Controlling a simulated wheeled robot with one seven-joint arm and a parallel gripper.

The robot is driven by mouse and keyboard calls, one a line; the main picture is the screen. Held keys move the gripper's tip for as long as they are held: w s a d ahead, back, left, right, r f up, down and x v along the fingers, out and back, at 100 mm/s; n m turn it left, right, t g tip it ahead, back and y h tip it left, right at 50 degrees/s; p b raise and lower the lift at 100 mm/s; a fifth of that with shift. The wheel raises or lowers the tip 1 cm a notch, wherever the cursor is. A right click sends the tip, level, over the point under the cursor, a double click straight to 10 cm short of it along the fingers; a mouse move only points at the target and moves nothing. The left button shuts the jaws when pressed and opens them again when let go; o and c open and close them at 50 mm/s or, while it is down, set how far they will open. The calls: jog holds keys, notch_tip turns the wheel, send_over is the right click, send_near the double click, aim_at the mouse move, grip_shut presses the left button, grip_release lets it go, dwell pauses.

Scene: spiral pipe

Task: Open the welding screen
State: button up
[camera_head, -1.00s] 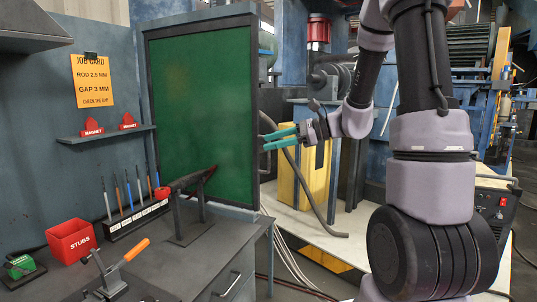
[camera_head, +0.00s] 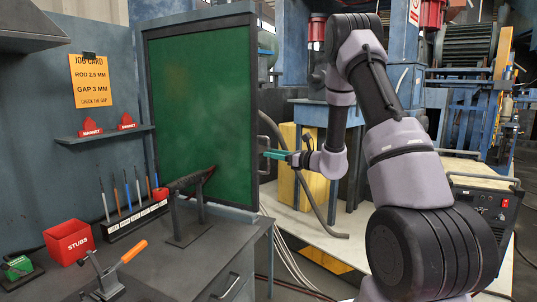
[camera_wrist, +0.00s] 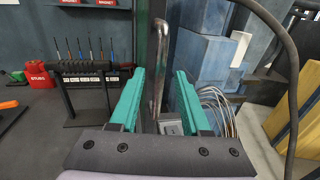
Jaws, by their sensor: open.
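The welding screen (camera_head: 202,108) is a green panel in a dark frame, standing at the back of the workbench. In the wrist view its edge post (camera_wrist: 144,60) is seen nearly end-on, with a shiny metal handle (camera_wrist: 157,65) running upright beside it. My gripper (camera_head: 267,154) is at the screen's right edge in the head view. In the wrist view its two teal fingers (camera_wrist: 158,95) are open, with the handle showing between them. I cannot tell whether either finger touches the handle.
A yellow cabinet (camera_head: 300,180) and a hanging cable (camera_head: 322,212) lie right of the screen.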

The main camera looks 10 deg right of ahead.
jog(key=shift+x, duration=1.35)
grip_shut()
dwell(0.4)
